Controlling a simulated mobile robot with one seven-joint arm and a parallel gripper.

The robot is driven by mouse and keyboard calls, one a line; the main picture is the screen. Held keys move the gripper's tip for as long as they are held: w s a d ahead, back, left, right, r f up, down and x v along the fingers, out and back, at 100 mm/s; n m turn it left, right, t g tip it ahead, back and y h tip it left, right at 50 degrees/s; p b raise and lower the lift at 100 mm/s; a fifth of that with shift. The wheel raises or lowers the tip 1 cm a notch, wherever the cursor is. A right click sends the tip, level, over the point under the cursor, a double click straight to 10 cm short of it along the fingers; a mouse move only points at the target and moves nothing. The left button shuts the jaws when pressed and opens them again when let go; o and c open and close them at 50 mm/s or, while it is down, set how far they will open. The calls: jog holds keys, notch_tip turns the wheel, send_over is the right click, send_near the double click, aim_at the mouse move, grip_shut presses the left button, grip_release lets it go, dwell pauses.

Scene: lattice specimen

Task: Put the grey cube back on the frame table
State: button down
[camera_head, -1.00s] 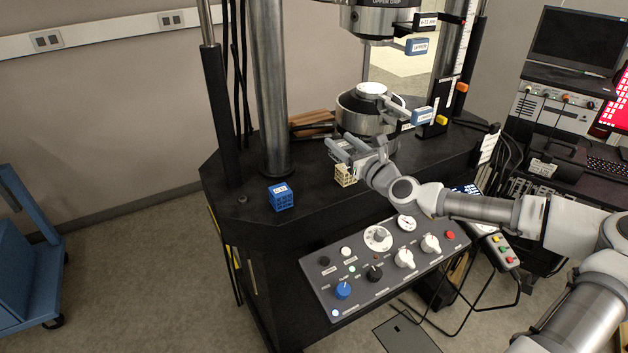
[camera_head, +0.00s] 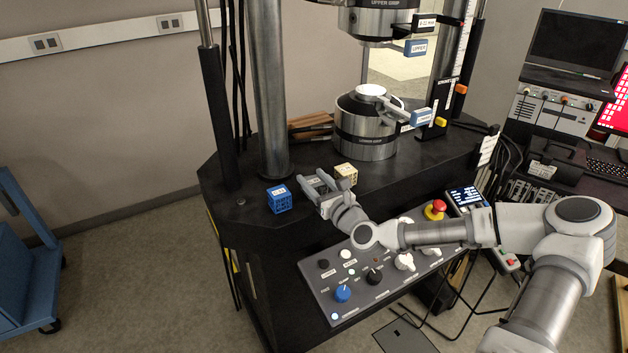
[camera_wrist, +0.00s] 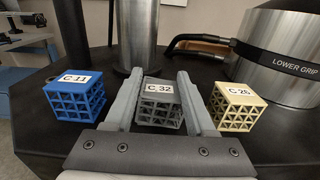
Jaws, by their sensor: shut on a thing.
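The grey lattice cube, labelled C 32 in the wrist view (camera_wrist: 159,104), sits between the two fingers of my gripper (camera_wrist: 160,98). The fingers are shut on its sides. In the head view my gripper (camera_head: 318,185) is low over the black frame table (camera_head: 235,205), between the blue and cream cubes. The grey cube is mostly hidden by the fingers there. I cannot tell whether its underside touches the table top.
Behind are a steel column (camera_head: 272,90) and the lower grip (camera_head: 366,130). A control panel (camera_head: 380,262) is in front.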

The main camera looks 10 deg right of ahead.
jog(key=shift+f, duration=0.1)
jog(key=shift+c, duration=1.2)
grip_release()
jog(key=shift+r, duration=0.2)
jog(key=v, duration=1.2)
jog(key=shift+f, duration=0.1)
